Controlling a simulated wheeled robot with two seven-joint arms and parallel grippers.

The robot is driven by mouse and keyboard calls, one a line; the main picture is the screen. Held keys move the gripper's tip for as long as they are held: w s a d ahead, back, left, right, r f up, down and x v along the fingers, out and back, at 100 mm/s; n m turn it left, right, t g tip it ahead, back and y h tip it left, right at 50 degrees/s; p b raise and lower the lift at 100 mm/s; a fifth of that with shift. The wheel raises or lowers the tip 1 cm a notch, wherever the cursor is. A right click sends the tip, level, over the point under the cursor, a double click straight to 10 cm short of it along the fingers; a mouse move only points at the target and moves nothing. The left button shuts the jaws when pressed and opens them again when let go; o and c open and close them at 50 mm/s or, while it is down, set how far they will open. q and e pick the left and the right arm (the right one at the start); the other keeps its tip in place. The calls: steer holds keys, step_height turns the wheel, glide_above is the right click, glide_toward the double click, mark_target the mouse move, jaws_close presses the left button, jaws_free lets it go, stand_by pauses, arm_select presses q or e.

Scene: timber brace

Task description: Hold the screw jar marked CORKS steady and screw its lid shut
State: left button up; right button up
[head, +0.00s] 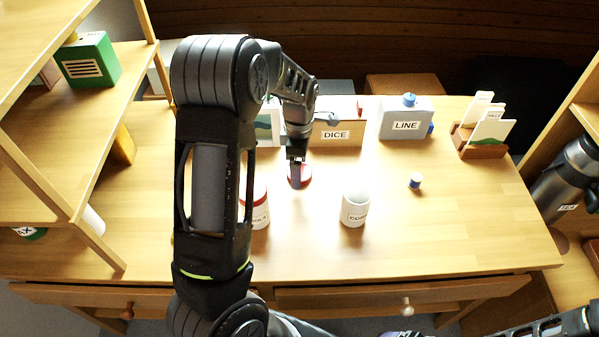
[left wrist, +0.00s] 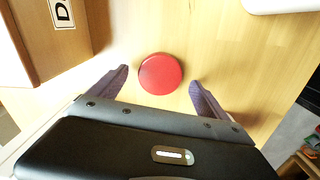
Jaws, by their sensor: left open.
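The screw jar (head: 354,209) is a white open-topped jar on the table, upright, its label partly turned away and reading roughly "CO…". A round red lid (head: 305,175) lies flat on the table behind and to the left of it. My left gripper (head: 297,178) is open just above the table at the lid. In the left wrist view the red lid (left wrist: 160,74) lies between and slightly beyond the two fingertips (left wrist: 158,80), with a gap on both sides. My right gripper is out of view; only part of that arm shows at the bottom right.
A second white jar (head: 260,212) with a red lid stands partly behind my left arm. The DICE box (head: 338,134), LINE box (head: 405,123) and card holder (head: 483,145) stand at the back. The table's right front is clear.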

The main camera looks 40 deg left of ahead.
arm_select(q)
steer(key=shift+f, duration=0.95)
steer(key=shift+c, duration=0.6)
steer(key=c, duration=1.3)
steer(key=shift+r, duration=0.15)
step_height(320, 180, up, 10)
steer(key=shift+f, duration=0.1)
